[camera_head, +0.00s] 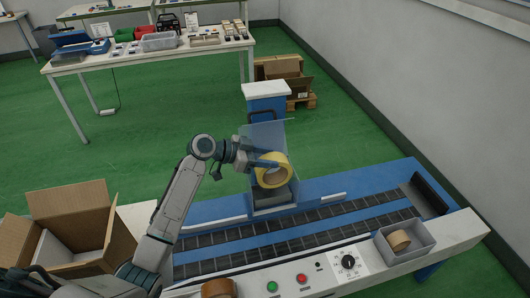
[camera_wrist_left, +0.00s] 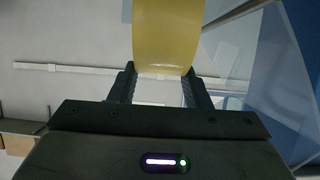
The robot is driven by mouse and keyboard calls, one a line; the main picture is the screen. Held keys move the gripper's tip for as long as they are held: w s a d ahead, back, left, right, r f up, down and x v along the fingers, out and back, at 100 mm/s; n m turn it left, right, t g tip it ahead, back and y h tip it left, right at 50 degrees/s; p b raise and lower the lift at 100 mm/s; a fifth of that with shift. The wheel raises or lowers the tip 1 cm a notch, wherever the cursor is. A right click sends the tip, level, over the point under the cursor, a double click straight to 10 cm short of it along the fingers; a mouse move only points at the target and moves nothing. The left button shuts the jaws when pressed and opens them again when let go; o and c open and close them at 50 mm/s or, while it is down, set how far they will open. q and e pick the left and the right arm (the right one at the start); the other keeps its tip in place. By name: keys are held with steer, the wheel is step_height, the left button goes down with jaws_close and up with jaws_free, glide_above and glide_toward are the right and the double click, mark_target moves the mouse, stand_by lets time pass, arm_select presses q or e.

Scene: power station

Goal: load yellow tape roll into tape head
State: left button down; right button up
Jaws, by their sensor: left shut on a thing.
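The yellow tape roll (camera_head: 271,170) is held up at the tape head (camera_head: 268,198), above the blue conveyor machine. My left gripper (camera_head: 258,163) is shut on the roll. In the left wrist view the yellow tape roll (camera_wrist_left: 167,38) stands between the two fingers of my left gripper (camera_wrist_left: 161,85). The roll's ring faces the camera side in the head view. A clear guard panel (camera_head: 262,138) rises behind the roll, and I cannot tell whether the roll touches the tape head. My right gripper is not in view.
An open cardboard box (camera_head: 75,225) stands at left. A brown tape roll (camera_head: 218,288) lies at the front edge. A grey bin (camera_head: 405,240) with a tan roll (camera_head: 398,241) sits on the right of the control panel (camera_head: 310,273). Green floor lies behind.

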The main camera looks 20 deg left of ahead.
mark_target(258, 169)
arm_select(q)
steer(key=f+b, duration=0.2)
steer(key=s+f+b, duration=0.1)
steer(key=shift+a+f, duration=0.25)
steer(key=shift+f, duration=0.05)
steer(key=shift+w+f+b, duration=0.15)
steer(key=shift+f+b, duration=0.15)
steer(key=shift+b, duration=0.05)
steer(key=shift+w+f, duration=0.1)
steer(key=shift+f, duration=0.15)
steer(key=shift+r, duration=0.1)
steer(key=c, duration=0.7)
jaws_free()
